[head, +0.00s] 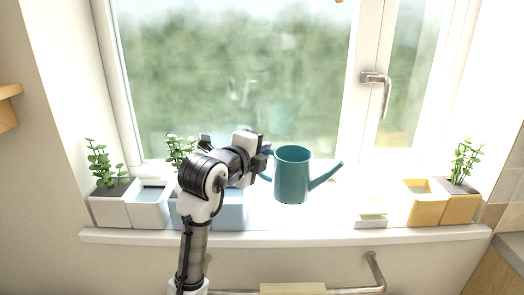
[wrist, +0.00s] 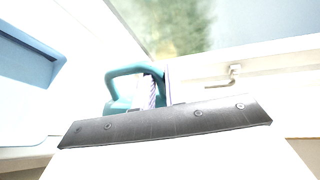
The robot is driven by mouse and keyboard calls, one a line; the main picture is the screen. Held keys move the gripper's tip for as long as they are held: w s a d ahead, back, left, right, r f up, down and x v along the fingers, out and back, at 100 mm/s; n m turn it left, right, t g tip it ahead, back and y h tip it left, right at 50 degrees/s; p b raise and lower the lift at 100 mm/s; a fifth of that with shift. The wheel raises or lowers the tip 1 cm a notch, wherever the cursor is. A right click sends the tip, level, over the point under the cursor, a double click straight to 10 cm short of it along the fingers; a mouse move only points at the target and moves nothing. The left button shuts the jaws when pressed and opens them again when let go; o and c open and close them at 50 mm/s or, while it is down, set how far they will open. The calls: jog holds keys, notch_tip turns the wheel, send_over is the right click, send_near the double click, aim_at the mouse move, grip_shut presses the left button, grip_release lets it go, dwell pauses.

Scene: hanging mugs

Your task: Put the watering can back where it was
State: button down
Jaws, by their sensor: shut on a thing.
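The teal watering can (head: 292,178) is upright at the middle of the windowsill, its spout pointing right. I cannot tell whether its base touches the sill or is slightly above it. My gripper (head: 264,160) is at the can's left side, shut on its handle. In the wrist view the curved teal handle (wrist: 128,70) rises beside the fingers of my gripper (wrist: 158,92). The dark gripper edge hides most of the can's body there.
A white planter (head: 110,208), a second white pot (head: 150,212) and a blue pot (head: 232,212) stand left. A small pale tray (head: 370,221) and yellow pots (head: 424,210) stand right. The window handle (head: 377,80) juts out above. A rail (head: 372,268) runs below the sill.

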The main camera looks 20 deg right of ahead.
jog(key=shift+f+b, duration=2)
jog(key=shift+f, duration=0.65)
jog(key=c, duration=0.7)
grip_release()
jog(key=b+v, duration=0.2)
jog(key=v, duration=1.1)
jog(key=shift+s+a, duration=0.3)
jog(key=shift+s, duration=0.05)
